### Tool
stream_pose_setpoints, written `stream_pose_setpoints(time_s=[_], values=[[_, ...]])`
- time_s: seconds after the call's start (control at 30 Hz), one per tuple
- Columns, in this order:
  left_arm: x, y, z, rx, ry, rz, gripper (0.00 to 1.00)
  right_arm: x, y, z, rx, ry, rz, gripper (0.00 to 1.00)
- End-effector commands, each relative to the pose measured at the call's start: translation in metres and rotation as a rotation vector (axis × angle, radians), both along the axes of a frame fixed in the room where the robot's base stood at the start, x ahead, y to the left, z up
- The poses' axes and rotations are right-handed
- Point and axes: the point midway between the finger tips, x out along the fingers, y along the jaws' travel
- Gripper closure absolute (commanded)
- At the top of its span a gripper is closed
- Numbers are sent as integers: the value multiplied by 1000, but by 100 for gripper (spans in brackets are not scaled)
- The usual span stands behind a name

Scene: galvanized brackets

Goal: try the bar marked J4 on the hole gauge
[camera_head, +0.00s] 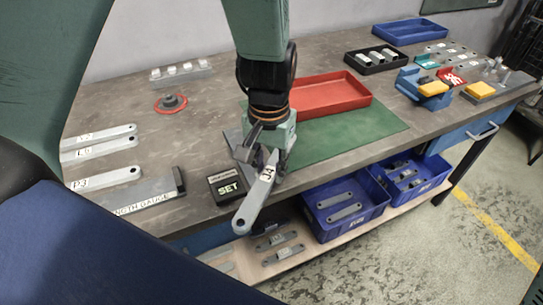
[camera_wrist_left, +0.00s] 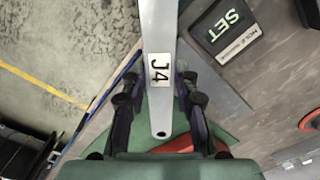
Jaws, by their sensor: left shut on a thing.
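My left gripper (camera_head: 266,158) is shut on a grey flat bar marked J4 (camera_head: 252,203) at the front edge of the bench. The bar slants, its rounded end pointing down and toward the front. In the left wrist view the J4 bar (camera_wrist_left: 160,35) runs between the two fingers (camera_wrist_left: 160,92), label facing the camera, with a small hole near its lower end. A black block marked SET (camera_head: 227,187) stands just left of the bar; it also shows in the left wrist view (camera_wrist_left: 224,28). My right gripper is not in view.
A grey length gauge (camera_head: 160,190) and several labelled bars, one marked P3 (camera_head: 105,178), lie at left. A green mat (camera_head: 365,130) and red tray (camera_head: 335,93) lie behind the gripper. Blue bins (camera_head: 345,205) with parts stand on the lower shelf.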

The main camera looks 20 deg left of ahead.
Motion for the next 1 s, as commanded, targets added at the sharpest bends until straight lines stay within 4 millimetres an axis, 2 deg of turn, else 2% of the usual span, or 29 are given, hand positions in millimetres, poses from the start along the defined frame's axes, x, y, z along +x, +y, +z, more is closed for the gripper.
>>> stream_pose_setpoints(time_s=[0.03, 0.27, 0.47, 0.73, 1.0], values=[[0, 1, 7, -1, 0, 2, 100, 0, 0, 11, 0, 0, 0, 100], [3, 7, 14, -3, 1, -34, 100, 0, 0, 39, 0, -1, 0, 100], [9, 16, 19, -3, -1, -161, 100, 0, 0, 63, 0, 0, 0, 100], [20, 36, 26, -4, -2, -446, 100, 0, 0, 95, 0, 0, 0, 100], [36, 65, 30, -3, -2, -859, 100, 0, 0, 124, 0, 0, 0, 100]])
